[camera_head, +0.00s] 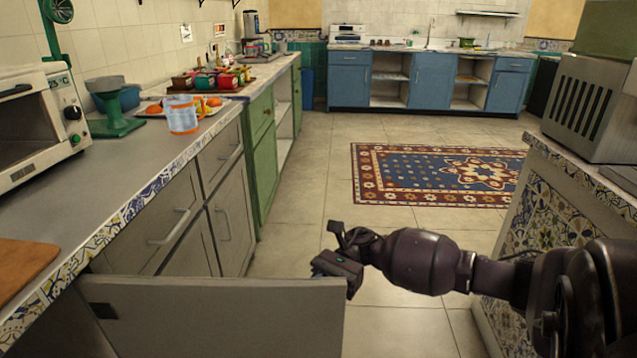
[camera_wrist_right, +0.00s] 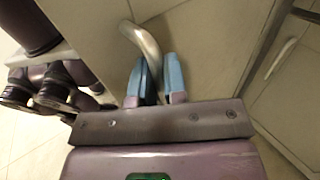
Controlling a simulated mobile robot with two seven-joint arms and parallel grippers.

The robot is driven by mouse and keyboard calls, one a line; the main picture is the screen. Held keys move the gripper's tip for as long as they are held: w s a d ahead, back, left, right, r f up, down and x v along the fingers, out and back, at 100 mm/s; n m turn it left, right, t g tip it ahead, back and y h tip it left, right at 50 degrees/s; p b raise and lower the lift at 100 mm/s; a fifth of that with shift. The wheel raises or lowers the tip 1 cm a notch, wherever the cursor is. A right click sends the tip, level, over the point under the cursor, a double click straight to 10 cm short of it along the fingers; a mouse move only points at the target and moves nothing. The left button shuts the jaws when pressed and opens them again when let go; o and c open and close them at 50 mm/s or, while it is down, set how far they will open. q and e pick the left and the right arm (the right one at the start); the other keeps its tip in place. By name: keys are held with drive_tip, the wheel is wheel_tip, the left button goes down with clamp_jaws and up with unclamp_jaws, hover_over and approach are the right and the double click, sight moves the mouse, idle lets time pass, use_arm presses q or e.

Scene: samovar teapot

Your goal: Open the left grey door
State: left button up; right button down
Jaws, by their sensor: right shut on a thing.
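The left grey door (camera_head: 215,315) stands swung out from the counter, across the bottom of the head view, and its inner face shows with a dark hinge (camera_head: 103,310) at its left end. The dark opening behind it is partly visible at lower left. My right gripper (camera_head: 338,266) is at the door's free edge, its fingers hidden there by the door. In the right wrist view my right gripper's blue fingers (camera_wrist_right: 157,80) are shut on the curved metal door handle (camera_wrist_right: 142,40). My left gripper is not in view.
Other grey cabinet fronts (camera_head: 170,225) with handles stay closed beside the opening. The worktop (camera_head: 130,160) holds a toaster oven (camera_head: 40,120) and a jug (camera_head: 182,115). A tiled counter (camera_head: 555,215) stands at right. Tiled floor (camera_head: 300,200) lies clear between.

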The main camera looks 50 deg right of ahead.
drive_tip(key=c, duration=1.2)
unclamp_jaws()
drive_tip(key=shift+w+a, duration=0.1)
drive_tip(key=d, duration=1.1)
drive_tip(key=shift+w, duration=0.25)
drive_tip(key=shift+a, duration=0.1)
